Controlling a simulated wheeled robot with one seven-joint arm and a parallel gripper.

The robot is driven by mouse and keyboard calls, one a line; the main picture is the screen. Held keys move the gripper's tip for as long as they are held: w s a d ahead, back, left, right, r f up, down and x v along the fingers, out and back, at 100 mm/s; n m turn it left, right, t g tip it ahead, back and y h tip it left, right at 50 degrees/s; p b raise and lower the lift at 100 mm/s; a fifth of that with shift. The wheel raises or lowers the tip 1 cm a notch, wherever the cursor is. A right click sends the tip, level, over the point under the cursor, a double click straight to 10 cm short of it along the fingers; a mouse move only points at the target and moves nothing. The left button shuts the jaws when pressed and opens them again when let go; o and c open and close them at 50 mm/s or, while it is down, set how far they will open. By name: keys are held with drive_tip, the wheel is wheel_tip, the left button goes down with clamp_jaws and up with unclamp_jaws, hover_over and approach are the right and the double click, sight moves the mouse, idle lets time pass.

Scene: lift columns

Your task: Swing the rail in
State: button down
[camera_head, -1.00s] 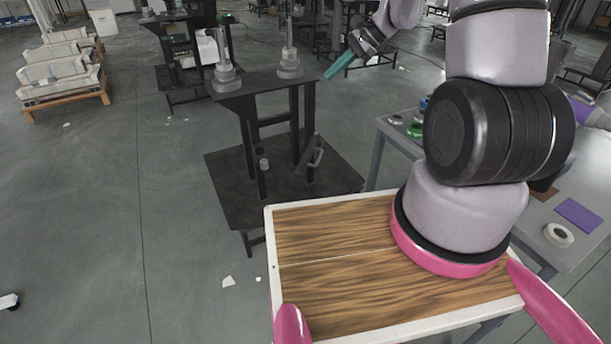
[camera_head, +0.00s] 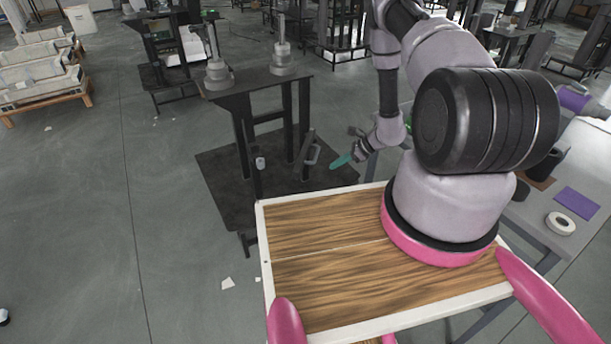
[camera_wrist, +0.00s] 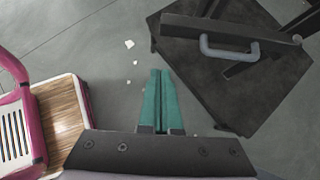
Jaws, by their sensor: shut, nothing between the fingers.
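The rail (camera_head: 307,143) is a dark bar that sticks out from the dark stand with the lift columns. It carries a grey U-shaped handle (camera_head: 313,154). In the wrist view the rail (camera_wrist: 222,32) crosses the upper right, with its handle (camera_wrist: 230,50) on the near side. My gripper (camera_head: 334,165) has teal fingers, shut and empty, just right of the handle in the head view. In the wrist view my gripper (camera_wrist: 160,73) points up the picture, left of and below the handle, apart from it.
The stand has a dark base plate (camera_head: 222,197) on the floor and two grey columns (camera_head: 217,72) (camera_head: 282,62) on top. A grey table (camera_head: 530,222) with a purple sheet and a tape roll is at the right. Open floor lies left of the stand.

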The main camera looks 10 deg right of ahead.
drive_tip(key=shift+s+f, duration=0.1)
drive_tip(key=shift+f, duration=0.25)
drive_tip(key=w+a+r+x, duration=0.1)
drive_tip(key=r+x, duration=0.1)
drive_tip(key=x, duration=1)
drive_tip(key=shift+a+f, duration=0.25)
drive_tip(key=shift+a, duration=0.4)
drive_tip(key=shift+w+a, duration=0.1)
